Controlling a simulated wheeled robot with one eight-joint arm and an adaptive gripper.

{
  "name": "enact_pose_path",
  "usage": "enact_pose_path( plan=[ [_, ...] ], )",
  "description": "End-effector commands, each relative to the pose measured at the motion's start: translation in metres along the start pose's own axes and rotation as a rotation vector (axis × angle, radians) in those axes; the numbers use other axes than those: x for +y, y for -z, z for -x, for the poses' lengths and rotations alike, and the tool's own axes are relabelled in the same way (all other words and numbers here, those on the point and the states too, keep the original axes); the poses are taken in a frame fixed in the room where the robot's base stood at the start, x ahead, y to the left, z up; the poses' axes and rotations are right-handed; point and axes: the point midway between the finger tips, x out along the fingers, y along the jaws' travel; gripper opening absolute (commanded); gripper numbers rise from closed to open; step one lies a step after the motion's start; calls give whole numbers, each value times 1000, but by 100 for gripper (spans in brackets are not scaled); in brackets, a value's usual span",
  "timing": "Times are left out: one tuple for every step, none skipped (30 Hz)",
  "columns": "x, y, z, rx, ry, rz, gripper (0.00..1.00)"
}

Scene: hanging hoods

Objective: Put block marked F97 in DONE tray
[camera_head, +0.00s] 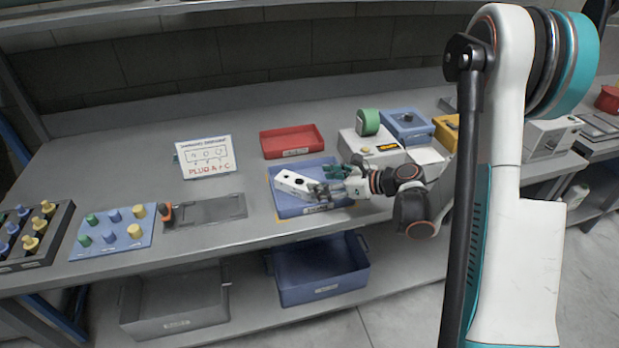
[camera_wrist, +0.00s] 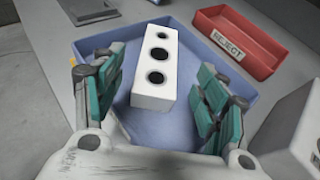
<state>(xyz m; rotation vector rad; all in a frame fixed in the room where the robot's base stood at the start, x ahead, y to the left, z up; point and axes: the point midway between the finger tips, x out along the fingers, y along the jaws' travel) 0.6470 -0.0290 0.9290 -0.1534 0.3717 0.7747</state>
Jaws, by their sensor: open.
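A white block (camera_head: 293,184) with three dark round holes on top is in the blue tray (camera_head: 287,211) on the bench. In the wrist view the block (camera_wrist: 155,62) lies between the teal finger pads, with a gap on each side. My gripper (camera_head: 330,183) is open at the right end of the block, over the tray. No F97 marking is readable on the faces I see. The blue tray (camera_wrist: 82,46) has a front label too small to read. Whether the block rests flat on the tray floor is hard to tell.
A red tray (camera_wrist: 238,42) labelled REJECT stands behind the blue one. A sign (camera_head: 206,156) and a grey plate (camera_head: 205,212) are left. A blue bin (camera_head: 318,270) sits below.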

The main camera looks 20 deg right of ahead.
Motion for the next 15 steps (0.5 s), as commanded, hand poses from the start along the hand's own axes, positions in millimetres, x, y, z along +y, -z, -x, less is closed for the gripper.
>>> enact_pose_path(
  plan=[
    [-1, -1, 9, 0, 3, 0, 66],
    [-1, -1, 12, 0, 2, 0, 66],
    [-1, -1, 17, 0, 2, 0, 66],
    [-1, 0, 19, 0, 1, 0, 66],
    [0, 0, 21, 0, 1, 0, 66],
    [0, 0, 23, 0, 1, 1, 66],
    [0, 0, 24, 0, 1, 1, 66],
    [0, 0, 26, 0, 1, 1, 66],
    [0, 0, 26, 0, 0, 1, 66],
    [0, 0, 27, 0, 0, 1, 66],
    [0, 0, 27, 0, 0, 1, 66],
    [0, 0, 27, 0, 0, 1, 66],
    [0, 0, 27, 0, 0, 1, 66],
    [0, 0, 26, 0, 0, 1, 66],
    [0, 0, 26, 0, 0, 1, 66]
  ],
)
